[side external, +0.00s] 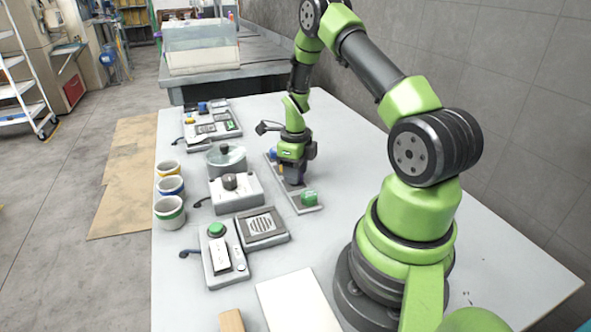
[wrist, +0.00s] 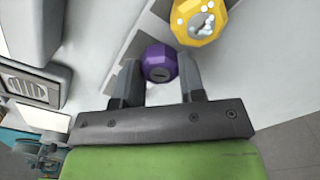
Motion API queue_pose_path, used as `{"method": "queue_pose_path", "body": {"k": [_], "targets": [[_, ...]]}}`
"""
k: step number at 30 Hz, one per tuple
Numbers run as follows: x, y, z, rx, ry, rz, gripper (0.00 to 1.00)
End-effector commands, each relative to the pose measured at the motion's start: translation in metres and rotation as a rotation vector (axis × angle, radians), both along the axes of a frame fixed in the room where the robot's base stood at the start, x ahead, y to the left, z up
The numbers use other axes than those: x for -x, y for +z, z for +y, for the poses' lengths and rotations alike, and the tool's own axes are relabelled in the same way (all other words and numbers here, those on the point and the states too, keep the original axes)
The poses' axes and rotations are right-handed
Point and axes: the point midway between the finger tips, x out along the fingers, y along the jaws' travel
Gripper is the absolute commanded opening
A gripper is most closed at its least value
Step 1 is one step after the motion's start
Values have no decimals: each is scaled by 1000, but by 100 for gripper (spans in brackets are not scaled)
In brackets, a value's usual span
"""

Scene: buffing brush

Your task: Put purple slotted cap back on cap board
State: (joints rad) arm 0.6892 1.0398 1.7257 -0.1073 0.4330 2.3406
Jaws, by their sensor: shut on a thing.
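The purple slotted cap (wrist: 159,63) sits between the two fingers of my gripper (wrist: 160,76) in the wrist view, its slot facing the camera. My gripper is shut on it. In the side view my gripper (side external: 293,174) points down over the middle of the grey cap board (side external: 300,207). A green cap (side external: 309,198) is on the board's near end and a blue cap (side external: 272,153) is at its far end. A yellow cap (wrist: 198,20) shows close to the purple one in the wrist view. I cannot tell whether the purple cap touches the board.
Left of the board stand a grey pot with a lid (side external: 226,157), a box with a dark knob (side external: 235,190) and a grille unit (side external: 262,227). Three banded cups (side external: 169,211) line the table's left edge. The table right of the board is clear up to my base.

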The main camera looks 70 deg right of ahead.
Motion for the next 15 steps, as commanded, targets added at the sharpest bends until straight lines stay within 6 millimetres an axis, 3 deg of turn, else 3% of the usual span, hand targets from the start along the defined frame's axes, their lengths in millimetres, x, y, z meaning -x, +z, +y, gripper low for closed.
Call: {"method": "queue_pose_path", "body": {"k": [1, 4, 15], "targets": [[0, -1, 0, 0, 0, 0, 39], [0, -1, 0, 0, 0, 0, 62], [0, 6, 0, 1, -1, -2, 62]]}}
